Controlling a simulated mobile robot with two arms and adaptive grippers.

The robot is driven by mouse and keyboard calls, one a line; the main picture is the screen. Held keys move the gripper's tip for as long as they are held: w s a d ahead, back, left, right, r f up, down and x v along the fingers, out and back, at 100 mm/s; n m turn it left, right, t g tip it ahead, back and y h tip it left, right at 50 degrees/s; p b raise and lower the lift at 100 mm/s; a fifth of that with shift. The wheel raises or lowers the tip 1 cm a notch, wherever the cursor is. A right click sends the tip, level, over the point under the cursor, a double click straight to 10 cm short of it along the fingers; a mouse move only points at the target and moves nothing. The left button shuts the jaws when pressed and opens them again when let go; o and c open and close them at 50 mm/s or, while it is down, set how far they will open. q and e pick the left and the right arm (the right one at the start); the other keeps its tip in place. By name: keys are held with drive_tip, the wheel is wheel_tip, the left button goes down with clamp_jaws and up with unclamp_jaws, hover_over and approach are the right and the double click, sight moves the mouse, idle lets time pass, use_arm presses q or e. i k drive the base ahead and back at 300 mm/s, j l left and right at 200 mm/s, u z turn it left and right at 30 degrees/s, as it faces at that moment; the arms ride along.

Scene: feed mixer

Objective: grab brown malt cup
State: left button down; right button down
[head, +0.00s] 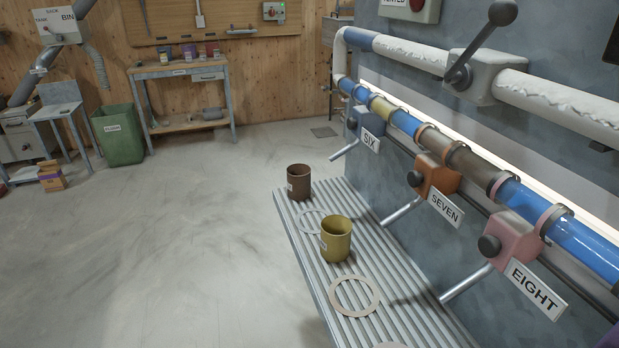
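A brown cup (299,182) stands upright on the ribbed metal shelf (375,318), near its far end. It has a pale label on its left side that is too small to read. A yellow cup (336,239) stands upright on the same shelf, nearer to me, also with a small pale label. Neither of my grippers shows in the head view.
Taps with signs SIX (370,141), SEVEN (445,209) and EIGHT (534,287) jut out over the shelf's right side. An empty ring (354,295) lies on the shelf. A green bin (119,135) and a workbench (180,95) stand at the back. The floor left of the shelf is clear.

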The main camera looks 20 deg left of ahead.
sight(298, 175)
drive_tip(key=i+j+z, duration=0.2)
drive_tip(key=j+z, duration=0.2)
drive_tip(key=j, duration=0.55)
drive_tip(key=j+z, duration=0.35)
drive_tip(key=j, duration=0.65)
